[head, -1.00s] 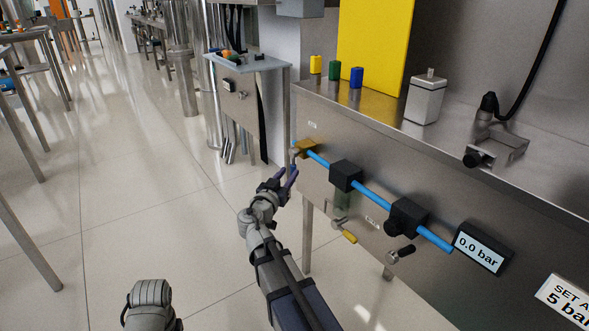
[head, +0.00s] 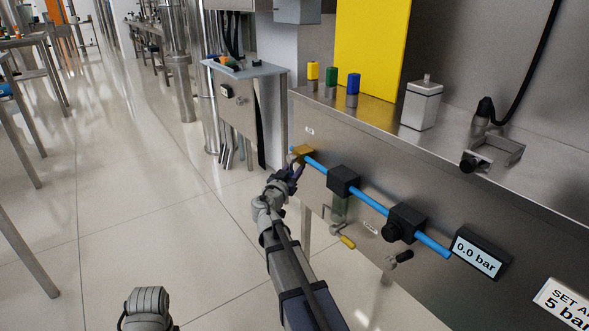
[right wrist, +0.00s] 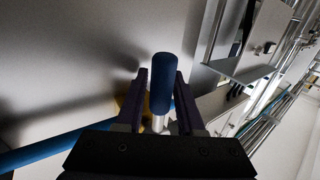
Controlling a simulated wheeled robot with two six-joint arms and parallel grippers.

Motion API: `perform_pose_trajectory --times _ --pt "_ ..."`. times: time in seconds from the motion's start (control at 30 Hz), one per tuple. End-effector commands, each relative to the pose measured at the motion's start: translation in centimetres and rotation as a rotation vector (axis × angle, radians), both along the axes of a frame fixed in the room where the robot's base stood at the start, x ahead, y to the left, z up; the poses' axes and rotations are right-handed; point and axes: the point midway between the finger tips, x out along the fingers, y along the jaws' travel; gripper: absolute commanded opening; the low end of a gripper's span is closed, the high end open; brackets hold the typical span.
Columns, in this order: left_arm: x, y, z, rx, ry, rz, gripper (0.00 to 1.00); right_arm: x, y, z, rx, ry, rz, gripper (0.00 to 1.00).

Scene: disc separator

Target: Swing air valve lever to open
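The air valve (head: 303,153) is a brass body at the left end of the blue pipe on the steel panel. Its lever (right wrist: 162,85) has a dark blue grip and a metal stem, and shows in the right wrist view. In the head view my right gripper (head: 294,173) is just below and in front of the valve and hides most of the lever. In the right wrist view its fingers (right wrist: 161,100) stand either side of the lever grip, with a narrow gap seen on the left, so it looks open. My left gripper is out of view; only part of my left arm shows.
The blue pipe (head: 372,202) runs right through black blocks to a display (head: 477,254) reading 0.0 bar. Below it are a yellow-gripped handle (head: 347,242) and a black-gripped handle (head: 404,256). A bench ledge (head: 380,116) juts out above.

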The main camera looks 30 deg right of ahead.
Motion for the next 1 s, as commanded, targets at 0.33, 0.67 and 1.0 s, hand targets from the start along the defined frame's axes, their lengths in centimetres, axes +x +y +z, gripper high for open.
perform_pose_trajectory --times 0.33,0.67,1.0 --pt "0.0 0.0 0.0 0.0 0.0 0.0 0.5 -0.01 0.03 0.0 0.0 0.0 0.0 0.0" --pt "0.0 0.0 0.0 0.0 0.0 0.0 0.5 -0.02 0.05 0.0 0.0 0.0 0.0 0.0" --pt "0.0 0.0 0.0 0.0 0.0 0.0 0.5 -0.03 0.05 -0.01 0.0 0.0 0.0 0.0"
